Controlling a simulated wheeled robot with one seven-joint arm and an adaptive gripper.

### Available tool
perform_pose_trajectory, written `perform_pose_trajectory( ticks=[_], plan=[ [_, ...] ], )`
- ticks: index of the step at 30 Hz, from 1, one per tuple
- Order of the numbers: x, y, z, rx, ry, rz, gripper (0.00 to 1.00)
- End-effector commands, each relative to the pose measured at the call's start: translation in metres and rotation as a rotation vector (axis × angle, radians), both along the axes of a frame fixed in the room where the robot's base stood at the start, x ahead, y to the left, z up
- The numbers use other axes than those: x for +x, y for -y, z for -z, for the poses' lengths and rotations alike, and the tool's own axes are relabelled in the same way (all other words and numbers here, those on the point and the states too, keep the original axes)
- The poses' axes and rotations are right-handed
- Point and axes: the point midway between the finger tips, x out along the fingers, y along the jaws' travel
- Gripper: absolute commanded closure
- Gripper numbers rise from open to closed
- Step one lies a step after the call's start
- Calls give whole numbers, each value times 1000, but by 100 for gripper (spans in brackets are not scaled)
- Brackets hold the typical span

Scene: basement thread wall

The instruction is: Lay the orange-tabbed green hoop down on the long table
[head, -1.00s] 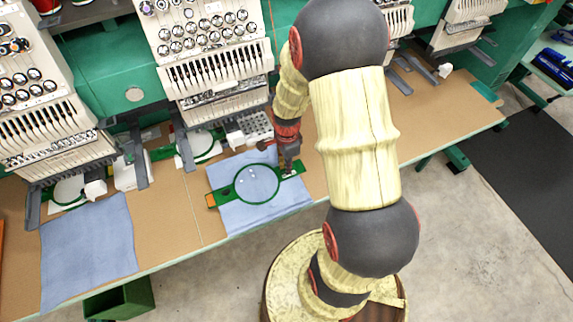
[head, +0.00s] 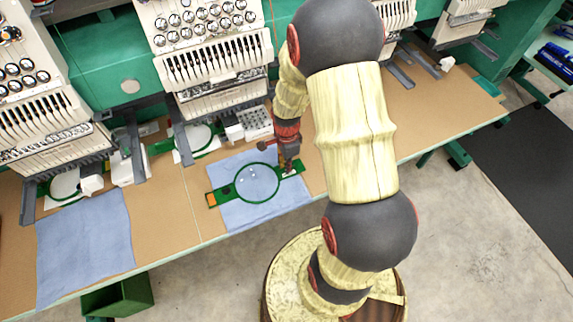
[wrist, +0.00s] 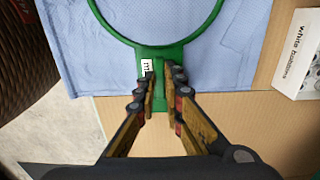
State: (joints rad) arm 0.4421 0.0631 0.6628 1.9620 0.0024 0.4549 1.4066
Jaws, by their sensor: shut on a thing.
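The green hoop (head: 238,187) has a round ring and flat arms, with an orange tab (head: 211,199) at its left end. It is over a blue cloth (head: 236,215) on the long table (head: 178,222). My gripper (head: 288,172) is at the hoop's right arm. In the wrist view my gripper (wrist: 161,88) is shut on the hoop's green arm (wrist: 160,60), beside a small white label. Whether the hoop touches the cloth or hovers just above it, I cannot tell.
Embroidery machines (head: 205,60) stand along the table's back. A white box (wrist: 300,55) labelled "White bobbins" lies close to the right in the wrist view. Another blue cloth (head: 85,245) lies at left. Bare table (head: 430,115) is free at right.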

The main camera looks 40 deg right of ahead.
Motion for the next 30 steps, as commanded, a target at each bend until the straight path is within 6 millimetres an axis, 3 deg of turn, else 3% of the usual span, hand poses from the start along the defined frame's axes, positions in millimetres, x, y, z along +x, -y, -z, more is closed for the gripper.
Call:
perform_pose_trajectory(
  ticks=[11,21,26,30],
  plan=[
    [0,0,0,0,0,0,70],
    [0,0,-1,0,1,0,69],
    [1,1,-18,-2,4,0,69],
    [2,1,-45,-3,5,0,69]
  ],
)
